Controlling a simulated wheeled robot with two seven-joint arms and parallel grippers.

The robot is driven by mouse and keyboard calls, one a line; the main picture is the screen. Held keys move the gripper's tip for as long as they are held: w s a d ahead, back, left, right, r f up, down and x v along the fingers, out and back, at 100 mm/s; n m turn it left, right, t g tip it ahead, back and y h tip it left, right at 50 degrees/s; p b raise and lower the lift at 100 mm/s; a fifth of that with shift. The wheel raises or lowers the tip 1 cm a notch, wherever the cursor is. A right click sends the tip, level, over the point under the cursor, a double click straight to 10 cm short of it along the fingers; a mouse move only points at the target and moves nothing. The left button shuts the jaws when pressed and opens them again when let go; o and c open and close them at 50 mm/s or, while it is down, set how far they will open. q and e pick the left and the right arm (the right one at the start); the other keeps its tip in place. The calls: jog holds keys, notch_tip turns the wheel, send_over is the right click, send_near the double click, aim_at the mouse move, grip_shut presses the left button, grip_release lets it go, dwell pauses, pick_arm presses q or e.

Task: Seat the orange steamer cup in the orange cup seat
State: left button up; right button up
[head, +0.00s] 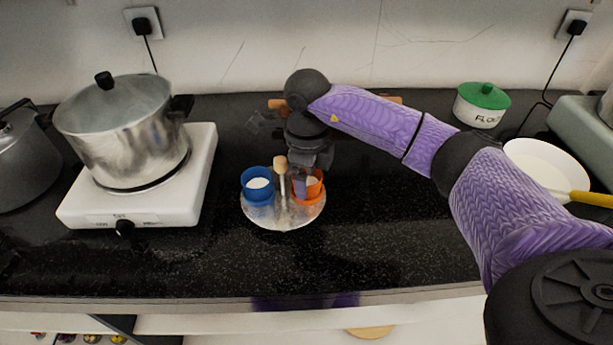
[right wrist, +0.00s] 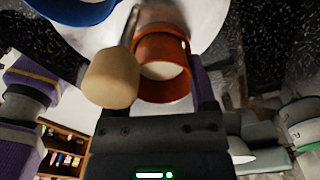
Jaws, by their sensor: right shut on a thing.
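The orange steamer cup (head: 314,189) is at the right side of a round metal plate (head: 282,221) in the head view. My right gripper (head: 307,180) points down over it and is shut on it. In the right wrist view the orange cup (right wrist: 163,88) lies between the fingers, with a pale inside. An orange ring (right wrist: 160,45) shows just beyond it, likely the orange cup seat. I cannot tell whether the cup rests fully in it. A blue cup (head: 257,183) stands on the plate's left side. My left gripper is not in view.
A wooden knob (head: 280,164) on a post rises between the cups, close to my gripper. A steel pot (head: 122,135) on a white hotplate (head: 200,180) stands left. A green-lidded flour pot (head: 482,104) and white pan (head: 540,160) are right. The front counter is clear.

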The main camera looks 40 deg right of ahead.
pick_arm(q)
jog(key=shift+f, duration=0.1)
pick_arm(e)
jog(key=shift+f, duration=0.1)
jog(key=o, duration=0.9)
jog(key=shift+c, duration=0.2)
jog(key=shift+o, duration=1.3)
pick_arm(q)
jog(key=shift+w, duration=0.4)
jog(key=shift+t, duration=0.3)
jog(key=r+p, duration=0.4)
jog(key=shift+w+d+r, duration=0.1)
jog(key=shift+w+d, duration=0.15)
pick_arm(e)
notch_tip(320, 180, up, 12)
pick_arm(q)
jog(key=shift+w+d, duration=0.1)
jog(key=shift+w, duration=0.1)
